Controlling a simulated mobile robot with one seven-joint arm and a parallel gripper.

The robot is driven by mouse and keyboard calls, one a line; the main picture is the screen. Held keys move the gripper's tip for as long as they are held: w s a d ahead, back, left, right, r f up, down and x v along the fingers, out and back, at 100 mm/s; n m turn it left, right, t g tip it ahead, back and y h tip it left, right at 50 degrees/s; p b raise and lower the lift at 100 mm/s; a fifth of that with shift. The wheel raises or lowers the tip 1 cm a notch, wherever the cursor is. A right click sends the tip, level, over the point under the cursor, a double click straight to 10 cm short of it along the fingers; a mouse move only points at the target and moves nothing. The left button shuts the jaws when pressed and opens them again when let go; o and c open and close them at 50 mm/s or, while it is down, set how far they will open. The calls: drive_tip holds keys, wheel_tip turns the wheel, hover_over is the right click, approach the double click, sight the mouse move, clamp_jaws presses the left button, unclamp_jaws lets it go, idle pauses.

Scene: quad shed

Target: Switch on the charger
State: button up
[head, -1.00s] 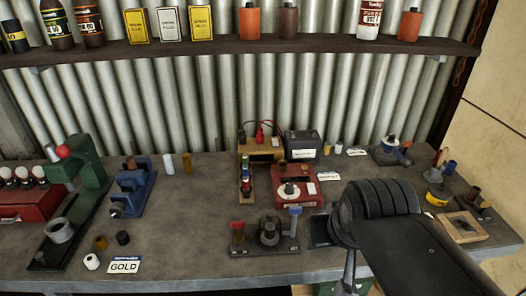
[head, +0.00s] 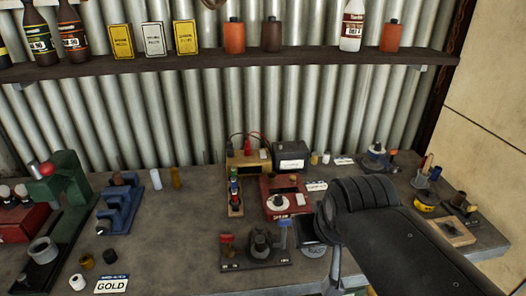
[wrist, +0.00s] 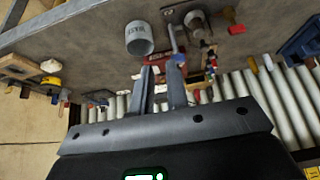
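The charger appears to be the yellow-brown box (head: 248,160) at the back of the bench, with red and black leads running toward a black battery box (head: 290,155) beside it. Its switch is too small to make out. My gripper (wrist: 160,68) shows in the wrist view with its two fingers apart and nothing held between them. A red device with a white dial (head: 281,203) stands in front of the charger; part of it shows beyond my fingers in the wrist view. My arm hides part of the bench's right side in the head view.
A grey cup marked WASTE (wrist: 139,40) is close to my fingertips. A dark-based fixture (head: 258,250) stands at the bench front, with a small bottle rack (head: 235,193) behind it. A blue stand (head: 119,205) is at left. Bench between them is clear. A shelf (head: 215,62) runs above.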

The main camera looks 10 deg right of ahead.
drive_tip(key=shift+t, duration=0.6)
drive_tip(key=w+r, duration=0.1)
drive_tip(key=w, duration=0.6)
drive_tip(key=w+r, duration=0.1)
drive_tip(key=w, duration=0.2)
drive_tip(key=shift+w+a+r, duration=0.1)
drive_tip(key=shift+w+r, duration=0.1)
drive_tip(key=shift+r, duration=0.1)
clamp_jaws()
drive_tip(key=w+a+f+t, duration=0.1)
drive_tip(key=w+f, duration=0.1)
drive_tip(key=w, duration=1.3)
drive_tip(key=w+a+f+t, duration=0.2)
drive_tip(key=w, duration=1.4)
drive_tip(key=shift+w+a+t, duration=0.2)
drive_tip(key=shift+w+t, duration=0.1)
hover_over(263, 155)
drive_tip(key=f, duration=0.4)
drive_tip(key=s+f, duration=0.1)
drive_tip(key=shift+f, duration=0.4)
drive_tip(key=f, duration=0.1)
drive_tip(key=w+f, duration=0.1)
drive_tip(key=f, duration=0.1)
drive_tip(key=shift+f, duration=0.15)
drive_tip(key=shift+w+f, duration=0.1)
drive_tip(key=shift+f, duration=0.4)
